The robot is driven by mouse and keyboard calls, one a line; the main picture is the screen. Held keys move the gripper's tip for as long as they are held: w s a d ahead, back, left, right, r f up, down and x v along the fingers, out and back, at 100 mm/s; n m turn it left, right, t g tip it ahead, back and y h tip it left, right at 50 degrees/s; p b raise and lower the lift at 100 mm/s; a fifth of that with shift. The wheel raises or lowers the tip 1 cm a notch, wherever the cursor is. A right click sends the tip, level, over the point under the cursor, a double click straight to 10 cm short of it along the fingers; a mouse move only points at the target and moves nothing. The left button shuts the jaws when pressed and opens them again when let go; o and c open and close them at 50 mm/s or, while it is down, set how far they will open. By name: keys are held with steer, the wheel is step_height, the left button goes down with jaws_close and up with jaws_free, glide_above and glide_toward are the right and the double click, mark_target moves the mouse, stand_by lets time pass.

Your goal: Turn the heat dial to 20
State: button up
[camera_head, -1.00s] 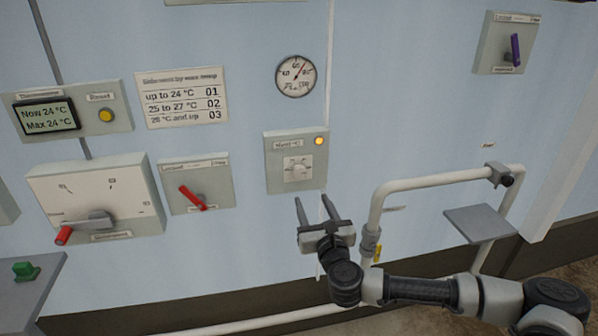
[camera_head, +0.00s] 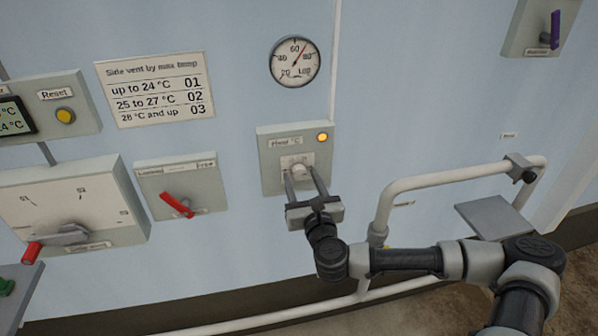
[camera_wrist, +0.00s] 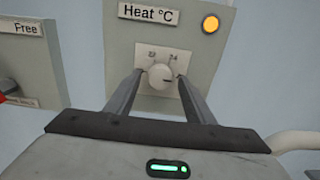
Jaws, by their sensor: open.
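The heat dial (camera_head: 297,169) is a small pale round knob on a grey wall panel (camera_head: 267,155) labelled "Heat °C", with a lit amber lamp (camera_head: 322,137) at its upper right. In the wrist view the dial (camera_wrist: 161,77) shows scale marks above it, of which 24 is legible at the upper right; its pointer setting is too small to tell surely. My gripper (camera_head: 303,178) is open, its fingers pointing up at the panel. In the wrist view my gripper (camera_wrist: 156,80) has one finger on each side of the dial, seemingly without gripping it.
A red-handled switch panel (camera_head: 182,189) is left of the heat panel, with a larger red-tipped lever switch (camera_head: 62,236) beyond. A round gauge (camera_head: 295,61) is above. A white pipe rail (camera_head: 450,178) and grey shelf (camera_head: 497,215) stand at the right.

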steer(key=shift+w, duration=0.15)
steer(key=c, duration=1.1)
